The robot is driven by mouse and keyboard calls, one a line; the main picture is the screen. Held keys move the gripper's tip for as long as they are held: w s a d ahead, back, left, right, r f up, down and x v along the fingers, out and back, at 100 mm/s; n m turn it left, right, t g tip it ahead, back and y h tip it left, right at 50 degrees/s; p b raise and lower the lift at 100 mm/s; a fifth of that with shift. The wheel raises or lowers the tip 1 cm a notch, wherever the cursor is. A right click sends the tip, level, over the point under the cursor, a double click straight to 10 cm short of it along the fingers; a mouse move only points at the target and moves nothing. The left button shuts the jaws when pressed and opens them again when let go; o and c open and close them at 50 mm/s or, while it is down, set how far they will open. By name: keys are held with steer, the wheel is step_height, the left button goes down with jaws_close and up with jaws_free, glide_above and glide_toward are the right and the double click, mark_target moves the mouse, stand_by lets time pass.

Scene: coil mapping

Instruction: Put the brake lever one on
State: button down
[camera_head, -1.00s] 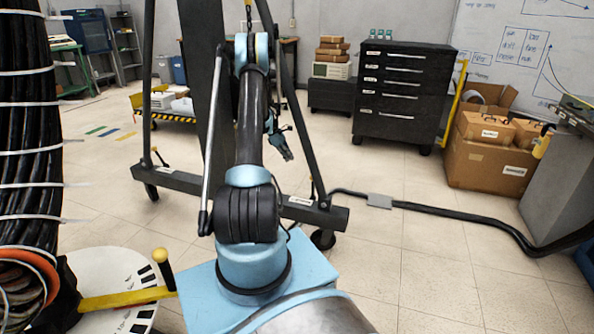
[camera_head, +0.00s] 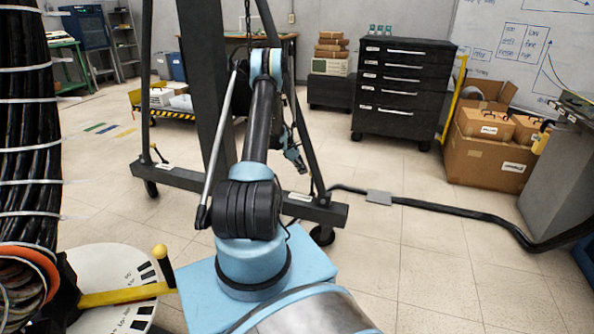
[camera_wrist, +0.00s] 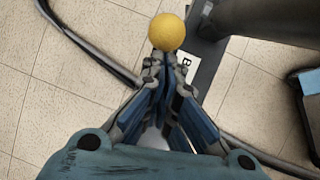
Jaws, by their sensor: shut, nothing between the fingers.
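A yellow ball knob (camera_wrist: 167,32) on the gantry's dark foot beam (camera_wrist: 212,62) shows at the top of the wrist view, beside a white label (camera_wrist: 187,68) with a partly visible "B". My gripper (camera_wrist: 163,62) is shut and empty, its tips pointing at the knob. I cannot tell whether they touch it. In the head view my gripper (camera_head: 299,164) hangs behind my arm, above the gantry's right foot (camera_head: 328,213). Which lever is number one cannot be read.
A large lever with a yellow knob (camera_head: 160,252) stands by the white dial disc (camera_head: 100,262) at lower left. A cable bundle (camera_head: 25,150) rises at the left. A black floor cable (camera_head: 440,212) runs right from the gantry. Open floor lies before the drawer cabinet (camera_head: 402,95).

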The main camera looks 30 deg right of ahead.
stand_by(0.3)
steer(key=shift+s+d+r, duration=0.25)
steer(key=shift+s+d, duration=0.45)
steer(key=shift+s, duration=0.1)
steer(key=s+d+r+v, duration=0.1)
steer(key=v, duration=1.2)
steer(key=shift+s, duration=0.35)
steer(key=shift+w+f, duration=0.1)
